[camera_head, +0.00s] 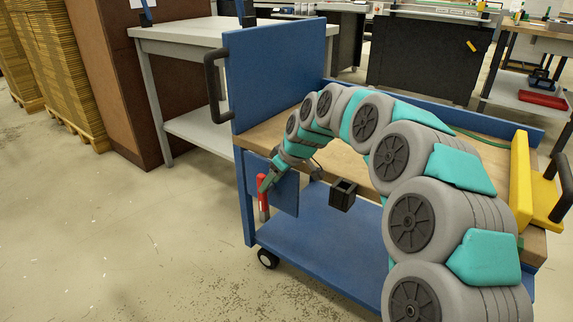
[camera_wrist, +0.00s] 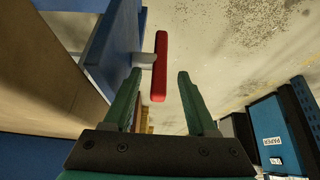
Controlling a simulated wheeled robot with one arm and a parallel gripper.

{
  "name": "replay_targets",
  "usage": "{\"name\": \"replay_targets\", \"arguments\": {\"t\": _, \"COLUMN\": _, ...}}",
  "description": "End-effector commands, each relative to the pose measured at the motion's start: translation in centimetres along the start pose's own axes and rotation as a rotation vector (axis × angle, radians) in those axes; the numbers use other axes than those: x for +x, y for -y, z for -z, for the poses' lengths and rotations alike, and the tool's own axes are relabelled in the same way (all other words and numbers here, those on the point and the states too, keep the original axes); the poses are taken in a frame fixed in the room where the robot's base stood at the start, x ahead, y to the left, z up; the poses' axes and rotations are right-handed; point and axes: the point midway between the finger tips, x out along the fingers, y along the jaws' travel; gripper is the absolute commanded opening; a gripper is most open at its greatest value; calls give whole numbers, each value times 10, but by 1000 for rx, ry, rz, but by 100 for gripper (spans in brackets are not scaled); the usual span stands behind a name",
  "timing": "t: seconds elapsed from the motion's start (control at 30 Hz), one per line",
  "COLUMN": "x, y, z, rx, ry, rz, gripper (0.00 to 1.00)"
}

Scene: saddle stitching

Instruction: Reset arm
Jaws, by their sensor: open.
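My gripper (camera_head: 267,183) is at the left end of the blue cart, pointing down and left beside a small blue panel (camera_head: 286,196). A red handle (camera_head: 263,206) is just below the fingertips in the head view. In the wrist view, my gripper (camera_wrist: 159,76) is open, its two green fingers apart. The red handle (camera_wrist: 160,66) shows between and beyond them, joined by a pale stem to the blue panel (camera_wrist: 113,45). Nothing is seen held. I cannot tell the exact gap between fingers and handle.
The cart has a wooden top (camera_head: 262,136), a lower blue shelf (camera_head: 312,240) and a tall blue end board (camera_head: 275,75) with a black handle. A black box (camera_head: 343,195) is near my arm. A grey table (camera_head: 185,40) stands behind. Open floor (camera_head: 150,240) lies left.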

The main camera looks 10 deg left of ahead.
Motion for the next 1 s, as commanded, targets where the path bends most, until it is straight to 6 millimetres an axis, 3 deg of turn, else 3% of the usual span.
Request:
{"name": "replay_targets", "arguments": {"t": 0.17, "x": -9, "y": 3, "z": -5, "rx": 14, "ry": 6, "rz": 4, "gripper": 57}}
{"name": "replay_targets", "arguments": {"t": 0.37, "x": -58, "y": 23, "z": -42, "rx": 110, "ry": 58, "rz": 16, "gripper": 57}}
{"name": "replay_targets", "arguments": {"t": 0.7, "x": -153, "y": 82, "z": -161, "rx": 393, "ry": 236, "rz": -10, "gripper": 57}}
{"name": "replay_targets", "arguments": {"t": 1.0, "x": -219, "y": 150, "z": -283, "rx": 712, "ry": 412, "rz": -95, "gripper": 57}}
